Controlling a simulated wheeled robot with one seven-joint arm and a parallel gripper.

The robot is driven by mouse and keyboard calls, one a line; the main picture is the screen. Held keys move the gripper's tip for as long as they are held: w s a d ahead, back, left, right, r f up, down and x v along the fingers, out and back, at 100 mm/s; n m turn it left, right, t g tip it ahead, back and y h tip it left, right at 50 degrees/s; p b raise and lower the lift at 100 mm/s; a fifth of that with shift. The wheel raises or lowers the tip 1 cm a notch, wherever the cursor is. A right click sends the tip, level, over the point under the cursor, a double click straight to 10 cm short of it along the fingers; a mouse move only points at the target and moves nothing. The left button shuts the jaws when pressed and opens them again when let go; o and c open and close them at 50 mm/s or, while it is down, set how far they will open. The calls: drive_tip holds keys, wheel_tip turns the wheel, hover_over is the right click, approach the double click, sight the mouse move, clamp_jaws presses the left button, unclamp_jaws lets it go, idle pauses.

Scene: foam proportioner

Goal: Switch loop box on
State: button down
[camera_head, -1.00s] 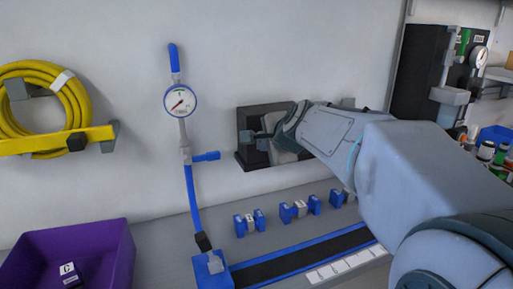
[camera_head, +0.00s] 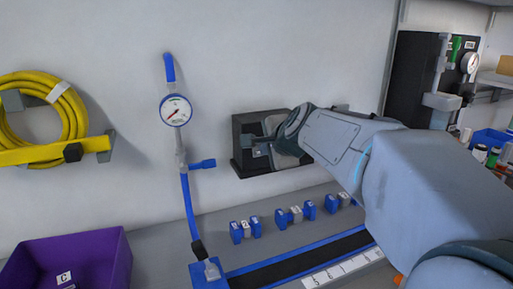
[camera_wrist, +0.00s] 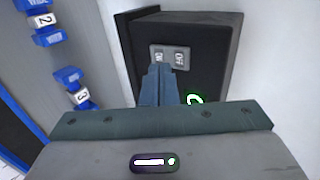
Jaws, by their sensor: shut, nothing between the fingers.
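The loop box is a black box (camera_head: 242,128) fixed to the white wall, partly hidden behind my gripper in the head view. In the wrist view the box (camera_wrist: 205,62) shows a small grey switch plate with two side-by-side keys. The right key (camera_wrist: 181,59) seems marked OFF; the left key (camera_wrist: 159,57) has a mark I cannot read surely. A green-lit ring (camera_wrist: 195,98) shows right of my fingers. My gripper (camera_wrist: 161,72) is shut and empty, its tips just below the left key. I cannot tell whether they touch. The head view also shows my gripper (camera_head: 261,148) at the box's front.
A gauge (camera_head: 176,110) with blue pipes is on the wall left of the box. Blue numbered clips (camera_head: 246,229) stand on the bench below. A yellow hose (camera_head: 72,110) hangs at left above a purple bin (camera_head: 104,262). A black panel (camera_head: 411,80) is at right.

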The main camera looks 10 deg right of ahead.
drive_tip(key=v, duration=1.2)
drive_tip(key=shift+s+f+p, duration=0.2)
drive_tip(key=shift+p, duration=0.15)
drive_tip(key=shift+a+r+p, duration=0.2)
drive_tip(key=shift+p, duration=0.9)
